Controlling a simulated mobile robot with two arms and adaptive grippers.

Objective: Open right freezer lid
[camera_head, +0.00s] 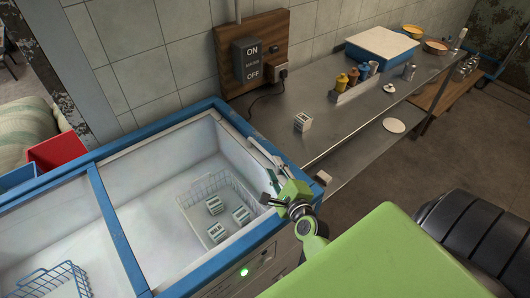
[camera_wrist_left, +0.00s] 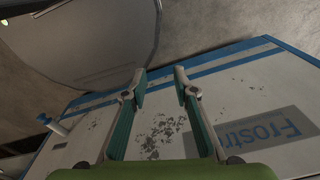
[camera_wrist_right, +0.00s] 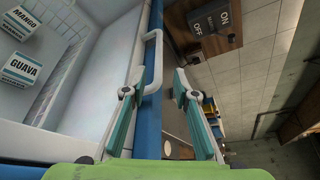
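The chest freezer (camera_head: 120,230) has a blue rim and two bays. The right freezer lid appears clear and closed over the right bay, with cartons visible below. Its white handle (camera_wrist_right: 153,62) stands along the freezer's right edge; it shows in the head view (camera_head: 262,152) too. My right gripper (camera_wrist_right: 158,84) is open at the near end of the handle, which lies in line with the gap between its fingertips; contact cannot be told. In the head view my right gripper (camera_head: 272,186) is over the right rim. My left gripper (camera_wrist_left: 160,80) is open and empty by the freezer's front.
A wire basket (camera_head: 190,192) holds several cartons in the right bay. A metal counter (camera_head: 270,128) adjoins the freezer's right side, bearing a small carton (camera_head: 303,121) and bottles. An ON/OFF switch box (camera_head: 252,60) is on the wall.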

